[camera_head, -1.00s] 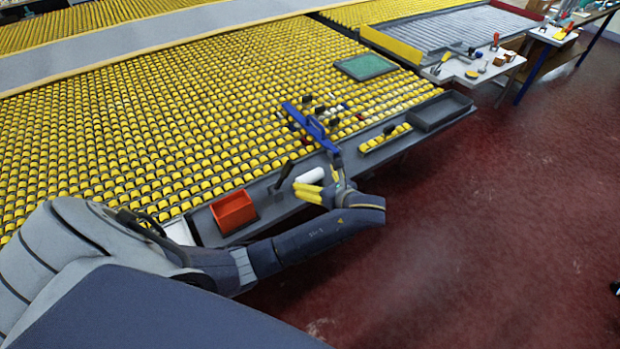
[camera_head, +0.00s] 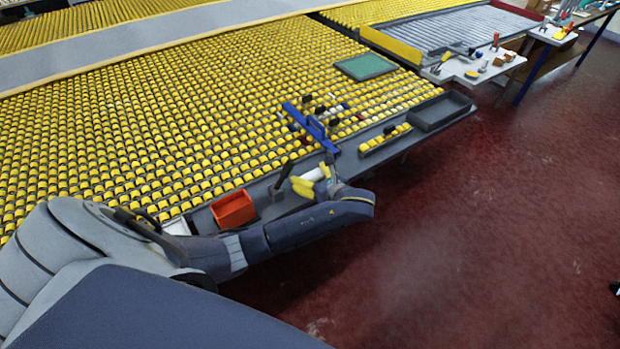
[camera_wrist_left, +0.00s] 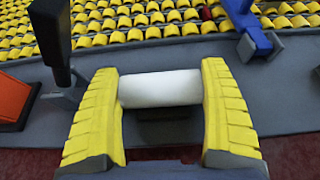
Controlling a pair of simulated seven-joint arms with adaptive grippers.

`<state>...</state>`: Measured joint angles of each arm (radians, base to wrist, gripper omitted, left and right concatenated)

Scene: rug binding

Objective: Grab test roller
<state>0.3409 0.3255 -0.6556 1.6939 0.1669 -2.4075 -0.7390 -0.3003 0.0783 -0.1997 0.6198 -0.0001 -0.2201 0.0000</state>
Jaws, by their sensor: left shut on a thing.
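The test roller, a white cylinder (camera_wrist_left: 160,88), lies crosswise between the yellow fingers of my left gripper (camera_wrist_left: 161,100) in the left wrist view. Both fingers touch its ends, and the gripper is shut on it. In the head view my left gripper (camera_head: 314,182) is at the grey front ledge of the roller table. The white roller (camera_head: 313,175) shows partly there behind the yellow fingers. I cannot tell whether the roller still touches the ledge. My right gripper is not in view.
A black-handled tool (camera_head: 283,176) stands left of the gripper, with a red bin (camera_head: 233,209) further left. A blue bar tool (camera_head: 311,126) lies just beyond. A rack of yellow rollers (camera_head: 385,139) and a dark tray (camera_head: 440,111) are to the right. Red floor lies in front.

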